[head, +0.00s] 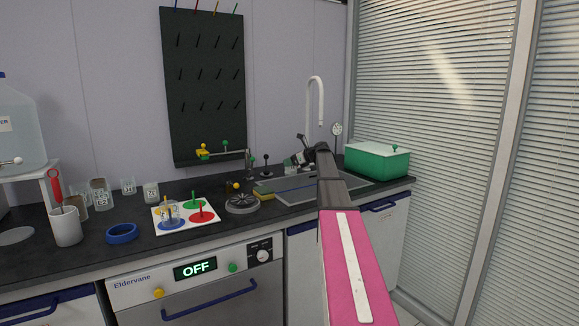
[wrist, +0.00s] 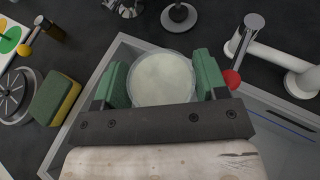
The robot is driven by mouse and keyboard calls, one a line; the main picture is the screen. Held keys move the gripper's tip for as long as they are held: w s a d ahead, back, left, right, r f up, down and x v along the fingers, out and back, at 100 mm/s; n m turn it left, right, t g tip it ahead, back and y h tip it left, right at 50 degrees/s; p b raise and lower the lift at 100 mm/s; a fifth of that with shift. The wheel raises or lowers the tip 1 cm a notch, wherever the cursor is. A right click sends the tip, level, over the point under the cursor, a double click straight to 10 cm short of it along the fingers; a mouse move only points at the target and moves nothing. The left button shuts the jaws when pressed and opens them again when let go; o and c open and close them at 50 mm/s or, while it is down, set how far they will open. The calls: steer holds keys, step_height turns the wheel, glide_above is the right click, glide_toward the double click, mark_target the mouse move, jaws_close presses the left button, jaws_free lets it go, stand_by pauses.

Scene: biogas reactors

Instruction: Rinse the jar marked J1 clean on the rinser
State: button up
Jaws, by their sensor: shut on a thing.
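My gripper (head: 299,162) reaches over the sink at the back right. In the wrist view, its two green finger pads press a round glass jar (wrist: 163,80) from both sides. I look down on this jar's round top; it looks cloudy and whitish. A small part of the jar (head: 289,167) shows beside my gripper in the head view. Its mark cannot be read, so I cannot tell whether it is J1. A round ribbed metal disc, seemingly the rinser (head: 242,204), sits on the counter left of the sink; it also shows in the wrist view (wrist: 13,94).
The sink (head: 283,190) lies below my gripper, with a sponge (head: 263,193) at its left edge. A white tap (head: 317,100) and a green bin (head: 377,160) stand behind. Several marked jars (head: 151,192), a blue ring (head: 122,233) and a colour-spot card (head: 186,229) are left.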

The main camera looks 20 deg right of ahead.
step_height(320, 180, up, 10)
steer(key=shift+r, duration=0.1)
stand_by(0.6)
